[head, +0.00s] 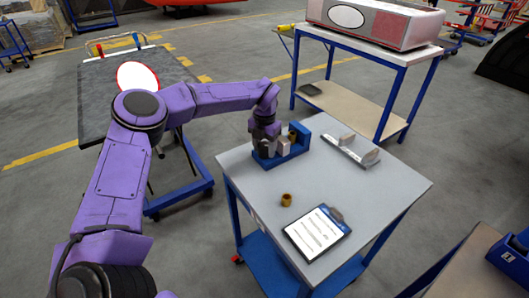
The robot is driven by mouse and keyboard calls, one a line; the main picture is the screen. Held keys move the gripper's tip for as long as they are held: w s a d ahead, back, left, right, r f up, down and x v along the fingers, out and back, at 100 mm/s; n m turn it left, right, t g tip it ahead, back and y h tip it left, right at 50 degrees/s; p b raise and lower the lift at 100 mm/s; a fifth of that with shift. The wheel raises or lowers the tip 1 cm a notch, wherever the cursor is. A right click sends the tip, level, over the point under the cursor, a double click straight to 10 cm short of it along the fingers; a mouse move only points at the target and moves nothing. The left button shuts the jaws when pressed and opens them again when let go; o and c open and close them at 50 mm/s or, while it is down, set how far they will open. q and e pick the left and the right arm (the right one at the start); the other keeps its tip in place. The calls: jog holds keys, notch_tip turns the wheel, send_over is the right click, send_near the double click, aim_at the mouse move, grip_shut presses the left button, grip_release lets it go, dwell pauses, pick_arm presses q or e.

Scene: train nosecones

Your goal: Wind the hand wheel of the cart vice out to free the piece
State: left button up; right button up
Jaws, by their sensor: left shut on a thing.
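The blue cart vice (299,140) stands near the back left edge of the grey cart top (350,200). A small brass-coloured piece (292,136) shows inside it, beside a light grey block (283,146). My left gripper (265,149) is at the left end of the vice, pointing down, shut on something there. That is where the hand wheel appears to be; the gripper hides it, so its turn cannot be seen. Whether the jaws touch the piece is too small to tell. My right gripper is out of view.
On the cart lie a loose brass bush (286,200), a clipboard (318,232) and a grey bracket-like part (351,150). A dark-topped table (95,100) stands at left, a shelved bench (350,105) behind. The cart top's right side is clear.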

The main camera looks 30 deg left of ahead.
pick_arm(q)
jog(key=n+b, duration=0.3)
jog(key=n, duration=0.1)
jog(key=shift+f, duration=0.15)
jog(key=shift+n+b, duration=0.5)
jog(key=shift+n, duration=0.1)
jog(key=shift+r, duration=0.25)
jog(key=o, duration=0.8)
jog(key=shift+c, duration=0.2)
jog(key=shift+o, duration=1.4)
jog(key=shift+s+a+r, duration=0.1)
jog(key=shift+s+a, duration=0.05)
jog(key=shift+a, duration=0.05)
